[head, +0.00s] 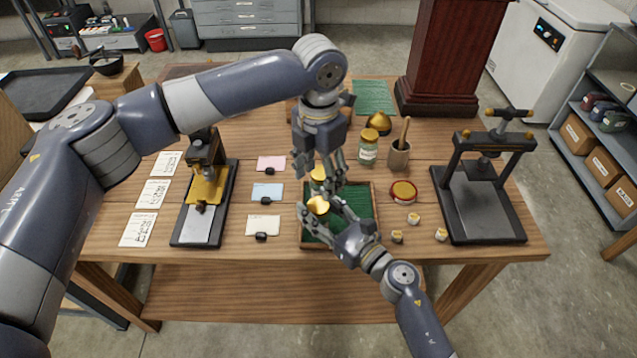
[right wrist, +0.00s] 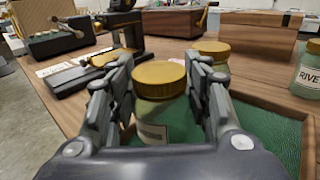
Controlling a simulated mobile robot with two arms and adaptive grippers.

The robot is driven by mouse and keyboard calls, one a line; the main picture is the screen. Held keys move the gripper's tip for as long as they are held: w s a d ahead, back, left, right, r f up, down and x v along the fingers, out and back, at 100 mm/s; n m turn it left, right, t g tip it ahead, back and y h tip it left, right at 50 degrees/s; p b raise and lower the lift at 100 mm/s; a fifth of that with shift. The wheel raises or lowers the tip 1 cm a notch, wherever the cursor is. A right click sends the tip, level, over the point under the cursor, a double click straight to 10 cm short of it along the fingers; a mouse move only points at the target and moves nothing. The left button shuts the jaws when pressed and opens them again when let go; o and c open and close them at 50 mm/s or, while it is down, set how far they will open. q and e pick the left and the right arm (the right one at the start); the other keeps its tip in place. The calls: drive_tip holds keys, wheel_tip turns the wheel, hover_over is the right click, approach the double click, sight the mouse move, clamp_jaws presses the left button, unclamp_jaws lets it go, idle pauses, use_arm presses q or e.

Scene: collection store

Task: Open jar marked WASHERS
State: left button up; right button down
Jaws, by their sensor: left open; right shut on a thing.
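A glass jar with a gold lid (head: 318,205) stands in the green-lined wooden tray (head: 374,200). My right gripper (head: 319,211) is shut on it, one finger on each side. In the right wrist view this held jar (right wrist: 158,108) is upright with its lid on; its label is too hidden to read. A second gold-lidded jar (head: 317,174) is just behind it, also in the right wrist view (right wrist: 212,50). My left gripper (head: 325,174) is open, pointing down close to that second jar; I cannot tell whether it touches. No label reading WASHERS is legible.
A jar (head: 368,150) outside the tray has a label starting "RIVE" in the right wrist view (right wrist: 308,72). A mortar (head: 398,155), a red-and-gold round tin (head: 403,191) and a black press (head: 485,190) stand right. A microscope-like stand (head: 205,185) and cards are left.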

sight(319, 204)
use_arm(q)
wheel_tip(319, 204, down, 8)
drive_tip(key=shift+r, duration=0.1)
idle(0.4)
drive_tip(key=shift+c, duration=0.2)
drive_tip(key=c, duration=1.1)
drive_tip(key=o, duration=1.2)
drive_tip(key=shift+r, duration=2.2)
use_arm(e)
drive_tip(key=c, duration=0.8)
unclamp_jaws()
